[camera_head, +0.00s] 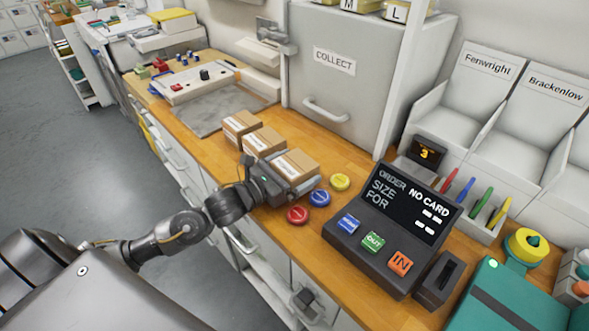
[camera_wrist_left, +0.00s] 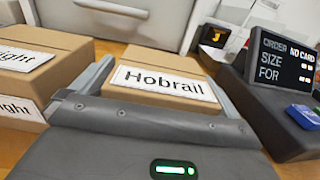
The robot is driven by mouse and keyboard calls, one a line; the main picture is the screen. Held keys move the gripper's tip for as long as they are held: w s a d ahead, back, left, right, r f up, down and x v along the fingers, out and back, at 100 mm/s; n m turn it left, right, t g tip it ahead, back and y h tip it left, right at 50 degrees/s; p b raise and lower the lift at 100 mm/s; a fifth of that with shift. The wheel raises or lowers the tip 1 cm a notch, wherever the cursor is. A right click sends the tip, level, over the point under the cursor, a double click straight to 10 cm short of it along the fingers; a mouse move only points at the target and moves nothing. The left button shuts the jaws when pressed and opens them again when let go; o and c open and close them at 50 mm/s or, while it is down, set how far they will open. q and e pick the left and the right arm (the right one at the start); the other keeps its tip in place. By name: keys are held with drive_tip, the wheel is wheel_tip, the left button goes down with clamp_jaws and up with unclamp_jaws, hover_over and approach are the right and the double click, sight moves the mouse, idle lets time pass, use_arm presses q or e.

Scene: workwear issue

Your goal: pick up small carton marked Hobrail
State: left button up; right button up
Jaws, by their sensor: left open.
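The small carton marked Hobrail (camera_wrist_left: 165,78) is brown cardboard with a white label. In the head view it is the nearest carton (camera_head: 298,162) of a row of three on the wooden counter. My left gripper (camera_head: 285,180) is open at the carton's near side. In the left wrist view one finger lies along each side of the carton, and the label faces me between them. I cannot tell whether the fingers touch it. The carton's lower front is hidden by the gripper. My right gripper is not in view.
A second carton (camera_head: 263,142), its label partly reading "ight", stands close left of the gripper; a third carton (camera_head: 240,126) is beyond. Red (camera_head: 298,215), blue (camera_head: 320,198) and yellow (camera_head: 340,182) discs and the order console (camera_head: 345,245) are to the right. The COLLECT cabinet (camera_head: 335,85) stands behind.

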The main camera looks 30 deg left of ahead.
use_arm(q)
drive_tip(key=shift+c, duration=0.9)
drive_tip(key=c, duration=0.9)
drive_tip(key=shift+o, duration=0.2)
drive_tip(key=shift+r, duration=0.1)
drive_tip(key=shift+r, duration=0.55)
drive_tip(key=s+a+r+p, duration=0.3)
drive_tip(key=s+r+p, duration=0.7)
drive_tip(key=s, duration=0.3)
drive_tip(key=shift+s+a+r+p, duration=0.3)
drive_tip(key=shift+r, duration=0.6)
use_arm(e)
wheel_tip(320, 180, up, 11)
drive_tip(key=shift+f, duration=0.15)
